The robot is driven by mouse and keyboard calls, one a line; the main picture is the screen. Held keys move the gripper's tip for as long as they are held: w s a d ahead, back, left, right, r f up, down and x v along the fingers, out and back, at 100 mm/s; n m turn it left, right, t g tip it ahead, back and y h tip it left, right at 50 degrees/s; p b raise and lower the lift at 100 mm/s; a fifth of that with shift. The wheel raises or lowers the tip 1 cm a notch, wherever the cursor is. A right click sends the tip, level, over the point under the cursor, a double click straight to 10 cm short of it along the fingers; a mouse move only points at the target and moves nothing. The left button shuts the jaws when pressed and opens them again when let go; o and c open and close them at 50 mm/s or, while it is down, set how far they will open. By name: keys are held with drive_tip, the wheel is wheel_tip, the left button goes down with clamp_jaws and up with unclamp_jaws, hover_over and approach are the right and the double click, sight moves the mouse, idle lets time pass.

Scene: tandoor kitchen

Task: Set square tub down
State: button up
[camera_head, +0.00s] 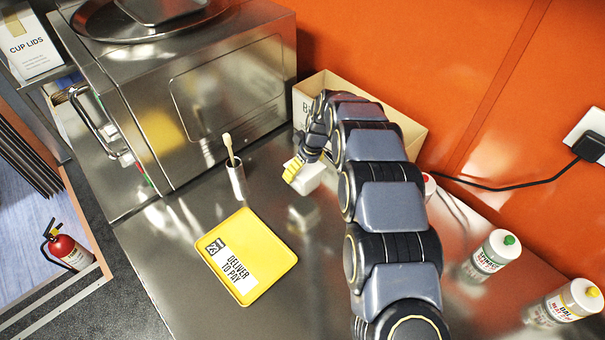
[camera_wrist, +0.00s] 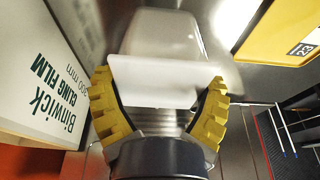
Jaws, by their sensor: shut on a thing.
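The square tub (camera_head: 308,178) is white and translucent and is partly hidden by my gripper in the head view. In the wrist view the tub (camera_wrist: 155,80) lies between my two yellow ribbed fingers. My gripper (camera_head: 292,170) is shut on it, and the fingers (camera_wrist: 160,108) press on its two sides. The tub is over the steel counter (camera_head: 185,290) near the cardboard box. I cannot tell whether its base touches the counter.
A yellow tray (camera_head: 274,254) with a label lies at the front left of the tub. The cling film box (camera_head: 412,132) is close behind. Two bottles (camera_head: 490,255) (camera_head: 566,302) stand at the right.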

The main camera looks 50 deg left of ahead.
drive_tip(key=shift+w+a+f, duration=0.4)
drive_tip(key=shift+a+f, duration=0.2)
drive_tip(key=shift+f, duration=0.15)
wheel_tip(320, 180, down, 3)
drive_tip(key=shift+f, duration=0.1)
drive_tip(key=o, duration=1)
drive_tip(key=v, duration=1.2)
